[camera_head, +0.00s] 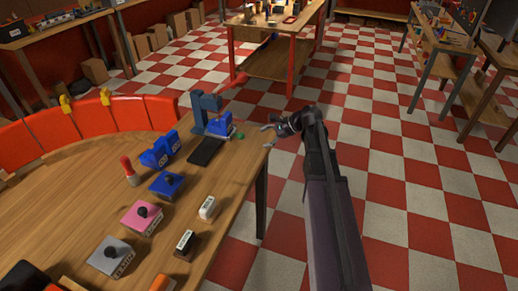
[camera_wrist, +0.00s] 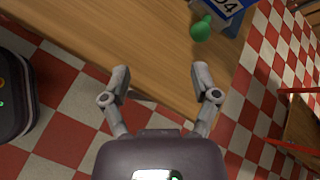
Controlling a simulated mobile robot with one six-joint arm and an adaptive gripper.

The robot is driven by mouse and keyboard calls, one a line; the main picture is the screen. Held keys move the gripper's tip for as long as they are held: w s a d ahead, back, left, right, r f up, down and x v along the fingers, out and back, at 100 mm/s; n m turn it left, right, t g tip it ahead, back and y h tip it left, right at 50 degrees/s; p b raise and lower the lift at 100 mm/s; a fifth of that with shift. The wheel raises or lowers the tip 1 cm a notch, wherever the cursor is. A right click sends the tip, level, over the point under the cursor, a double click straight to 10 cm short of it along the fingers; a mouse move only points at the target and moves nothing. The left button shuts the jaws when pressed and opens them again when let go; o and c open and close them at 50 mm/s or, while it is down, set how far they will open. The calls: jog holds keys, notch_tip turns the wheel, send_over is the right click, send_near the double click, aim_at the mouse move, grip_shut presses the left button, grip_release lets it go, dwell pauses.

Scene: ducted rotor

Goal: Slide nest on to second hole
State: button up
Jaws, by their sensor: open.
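No part is plainly marked as the nest. A blue block (camera_head: 220,124) sits at the blue press (camera_head: 203,108) near the table's far right edge. The block also shows in the wrist view (camera_wrist: 232,7), with part of a number on it and cut off by the top edge. A green knob (camera_wrist: 201,28) is beside the block in the wrist view and shows small in the head view (camera_head: 240,135). I cannot make out the holes. My gripper (camera_wrist: 162,74) is open and empty by the table edge, apart from the knob; it also shows in the head view (camera_head: 268,124).
The wooden table (camera_head: 75,205) carries a black pad (camera_head: 205,151), blue blocks (camera_head: 160,149), a red-handled tool (camera_head: 130,172), and blue (camera_head: 167,185), pink (camera_head: 142,218) and grey (camera_head: 111,257) knobbed blocks. Checkered floor (camera_head: 390,210) lies clear at right.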

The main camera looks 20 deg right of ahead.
jog(key=s+a+r+n+g+h+p, duration=0.2)
jog(key=s+a+r+n+h+p, duration=0.1)
jog(key=s+n+p, duration=0.3)
jog(key=s+a+r+n+g+h+p, duration=0.2)
jog(key=s+a+r+n+h+p, duration=0.1)
jog(key=s+n+p, duration=0.4)
jog(key=shift+s+a+r+h, duration=0.2)
jog(key=shift+s+a+h, duration=0.05)
jog(key=shift+s+h, duration=0.6)
jog(key=shift+s, duration=0.15)
jog(key=shift+s+f+n+h, duration=0.2)
jog(key=shift+s+n+h, duration=0.85)
jog(key=shift+s+n, duration=0.8)
jog(key=shift+w, duration=0.1)
